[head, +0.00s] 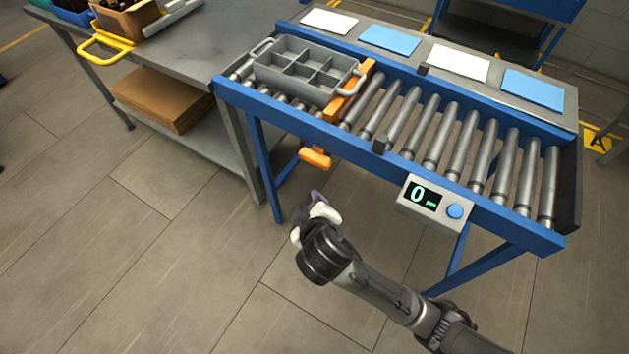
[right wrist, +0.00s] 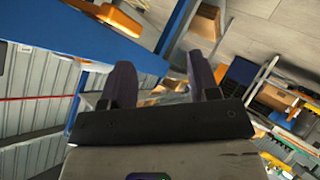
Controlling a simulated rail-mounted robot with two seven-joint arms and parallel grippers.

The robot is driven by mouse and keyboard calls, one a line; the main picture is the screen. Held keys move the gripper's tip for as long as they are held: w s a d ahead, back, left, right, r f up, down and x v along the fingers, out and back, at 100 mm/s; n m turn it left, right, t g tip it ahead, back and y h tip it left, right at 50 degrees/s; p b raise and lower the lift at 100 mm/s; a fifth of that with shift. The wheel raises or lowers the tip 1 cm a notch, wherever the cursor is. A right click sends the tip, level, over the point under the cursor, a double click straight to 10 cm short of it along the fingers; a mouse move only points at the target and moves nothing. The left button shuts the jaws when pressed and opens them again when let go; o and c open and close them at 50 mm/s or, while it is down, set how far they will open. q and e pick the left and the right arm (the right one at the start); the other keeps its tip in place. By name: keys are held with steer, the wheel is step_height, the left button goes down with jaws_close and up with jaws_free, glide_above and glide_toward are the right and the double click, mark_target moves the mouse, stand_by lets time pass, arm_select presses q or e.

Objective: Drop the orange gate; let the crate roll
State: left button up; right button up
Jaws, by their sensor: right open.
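The grey crate (head: 305,70) with empty compartments and two end handles sits on the rollers at the left end of the conveyor. The orange gate (head: 349,92) stands up across the rollers against the crate's right side. Its orange handle (head: 315,158) sticks out below the blue front rail. My right gripper (head: 318,205) is below and in front of that handle, apart from it. In the right wrist view its two dark fingers (right wrist: 160,85) are spread with nothing between them. An orange part, which I cannot identify for sure, shows at the top left there. My left gripper is not in view.
The roller conveyor (head: 440,125) is clear right of the gate. A display box (head: 434,203) reading 0 with a blue button hangs on its front rail. White and blue cards lie along the back. A grey table (head: 190,50) adjoins at left.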

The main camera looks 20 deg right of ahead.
mark_target(314, 164)
step_height(314, 164, down, 6)
steer(key=w+a+n+t+h, duration=0.1)
steer(key=w+n+t+h, duration=0.15)
steer(key=n+h, duration=0.2)
steer(key=w+d+b, duration=0.1)
steer(key=w+d, duration=0.1)
steer(key=w, duration=0.1)
steer(key=w+d+r+t+h+b, duration=0.1)
steer(key=w+d+b, duration=0.1)
steer(key=w, duration=0.1)
steer(key=w+d+n+t+h+b, duration=0.1)
steer(key=w+d+b, duration=0.1)
steer(key=w, duration=0.2)
steer(key=shift+w+d+r, duration=0.1)
steer(key=shift+d+r, duration=0.1)
arm_select(q)
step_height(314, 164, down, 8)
steer(key=b, duration=0.1)
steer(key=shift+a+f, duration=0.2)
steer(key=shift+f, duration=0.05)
arm_select(e)
steer(key=shift+x, duration=0.9)
steer(key=shift+r, duration=0.15)
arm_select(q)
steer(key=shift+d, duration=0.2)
arm_select(e)
jaws_close()
